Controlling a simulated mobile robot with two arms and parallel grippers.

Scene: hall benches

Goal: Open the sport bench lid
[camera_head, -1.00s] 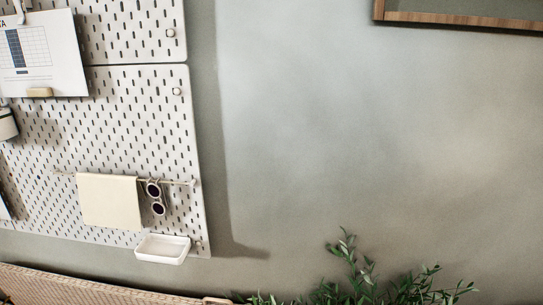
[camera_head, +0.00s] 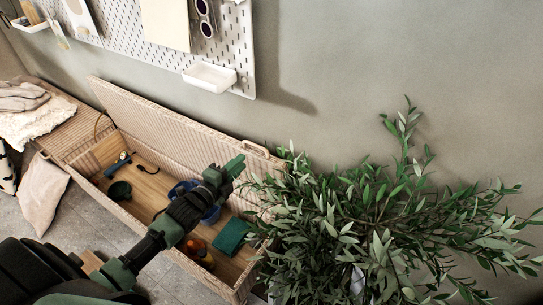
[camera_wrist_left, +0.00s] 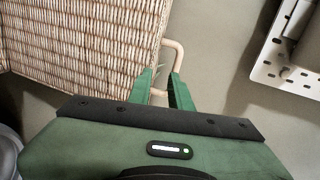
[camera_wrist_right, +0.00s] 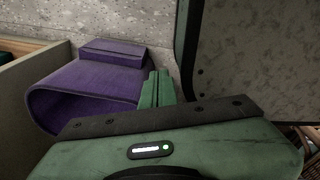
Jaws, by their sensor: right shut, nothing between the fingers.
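The woven sport bench (camera_head: 128,212) stands against the wall with its lid (camera_head: 165,118) raised and leaning back, so the inside shows. A pale loop handle (camera_head: 256,150) sits at the lid's right end. My left gripper (camera_head: 238,166) is beside that end, just below the handle. In the left wrist view the left gripper's fingers (camera_wrist_left: 160,88) are apart, with the handle (camera_wrist_left: 178,58) around their tips; contact is unclear. The woven lid (camera_wrist_left: 90,45) fills the upper left there. My right gripper (camera_wrist_right: 157,88) is shut and empty, seen only in the right wrist view.
A leafy plant (camera_head: 350,215) crowds the bench's right end. A white pegboard tray (camera_head: 210,77) hangs above. A purple curved object (camera_wrist_right: 95,88) is near my right gripper.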

